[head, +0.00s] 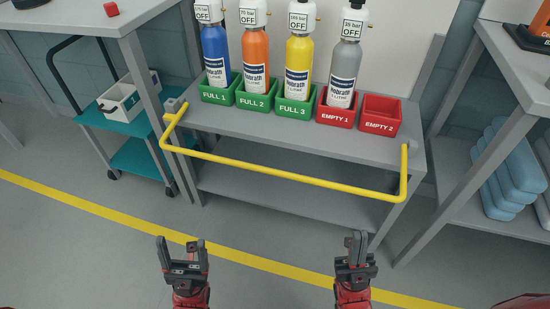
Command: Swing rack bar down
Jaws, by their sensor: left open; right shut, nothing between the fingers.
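The yellow rack bar (285,177) is in the middle of the head view. It runs across the front of the grey rack (230,122), slanting slightly down to the right. Its ends bend back to the rack's left and right sides. My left gripper (181,246) is open and empty, below and in front of the bar's left part. My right gripper (355,243) is shut and empty, below and in front of the bar's right part. Both are apart from the bar.
Blue (216,52), orange (255,62), yellow (298,66) and grey (344,74) bottles stand in labelled bins on the rack. The red EMPTY 2 bin (380,110) holds no bottle. A teal cart (130,120) stands left, a grey shelf (510,75) right. Floor in front is clear.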

